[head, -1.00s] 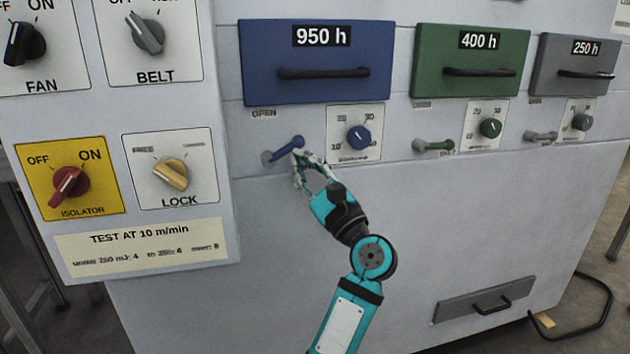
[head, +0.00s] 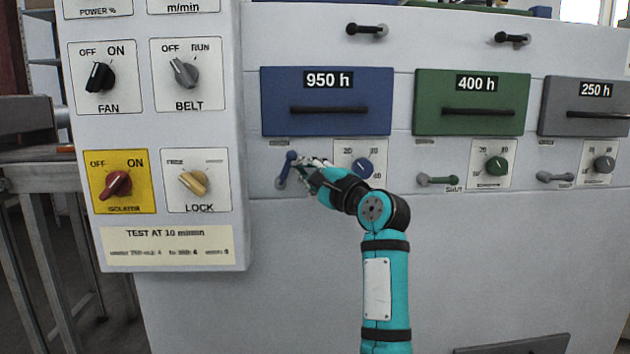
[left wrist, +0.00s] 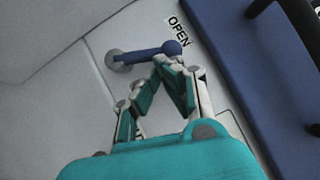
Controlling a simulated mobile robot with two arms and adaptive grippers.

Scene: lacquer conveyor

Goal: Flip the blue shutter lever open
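The blue shutter lever (head: 287,168) is on the machine front below the blue 950 h drawer (head: 327,90). It points nearly straight up from its round pivot, knob on top, towards the small label above. In the left wrist view the lever (left wrist: 145,53) lies across the picture, its knob beside the word OPEN (left wrist: 178,31). My left gripper (head: 303,165) is at the lever's right side. In the left wrist view its fingertips (left wrist: 166,64) are together, at or very close to the lever near the knob, not around it. Contact is hard to tell. My right gripper is out of view.
A blue dial (head: 361,169) is just right of my gripper. A green lever (head: 437,180) and a grey lever (head: 556,177) are further right. The control panel (head: 237,130) stands out at the left.

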